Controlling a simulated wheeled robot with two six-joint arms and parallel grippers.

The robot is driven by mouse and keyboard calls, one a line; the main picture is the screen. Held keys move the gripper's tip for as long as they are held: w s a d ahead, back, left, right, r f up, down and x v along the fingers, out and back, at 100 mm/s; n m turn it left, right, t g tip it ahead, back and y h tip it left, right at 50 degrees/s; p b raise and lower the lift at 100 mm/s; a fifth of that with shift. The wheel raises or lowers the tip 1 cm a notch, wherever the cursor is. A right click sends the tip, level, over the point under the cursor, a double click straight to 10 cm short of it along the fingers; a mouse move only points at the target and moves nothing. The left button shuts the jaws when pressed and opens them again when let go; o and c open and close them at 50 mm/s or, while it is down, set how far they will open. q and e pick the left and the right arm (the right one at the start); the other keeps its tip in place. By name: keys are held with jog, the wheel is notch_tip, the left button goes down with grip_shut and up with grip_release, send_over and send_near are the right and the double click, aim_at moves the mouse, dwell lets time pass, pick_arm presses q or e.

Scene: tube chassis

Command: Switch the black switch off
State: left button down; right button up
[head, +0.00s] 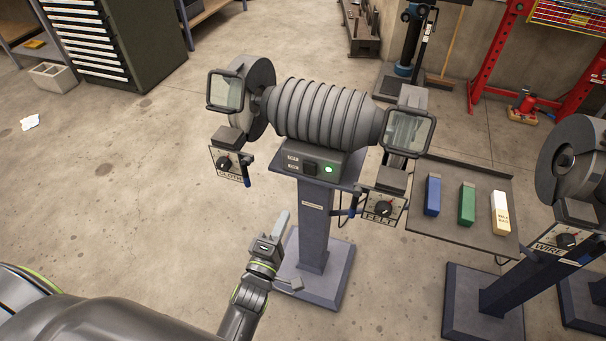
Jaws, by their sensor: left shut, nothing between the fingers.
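The black switch (311,168) sits on the front of the grey box under the ribbed motor of a bench grinder (325,112). A green light (329,170) glows just right of the switch, and small labels are to its left. Whether the switch is rocked up or down is too small to tell. My left gripper (281,222) is shut and empty, pointing up, below and left of the switch and apart from it in the picture. My right gripper is not in view.
The grinder stands on a blue-grey pedestal (313,231). A grey tray (462,231) with blue, green and pale bars is at right, beside another machine marked WIRE (566,240).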

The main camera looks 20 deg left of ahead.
aim_at(306, 166)
pick_arm(q)
jog(key=w+b, duration=0.1)
jog(key=w, duration=0.3)
jog(key=w+r+b, duration=0.1)
jog(key=w, duration=0.3)
jog(key=w+b, duration=0.1)
jog(key=w, duration=0.3)
jog(key=shift+w+d+r, duration=0.2)
jog(key=shift+w, duration=0.1)
jog(key=shift+w+r, duration=0.1)
jog(key=shift+w, duration=0.5)
jog(key=shift+w+r, duration=0.1)
jog(key=shift+r, duration=0.05)
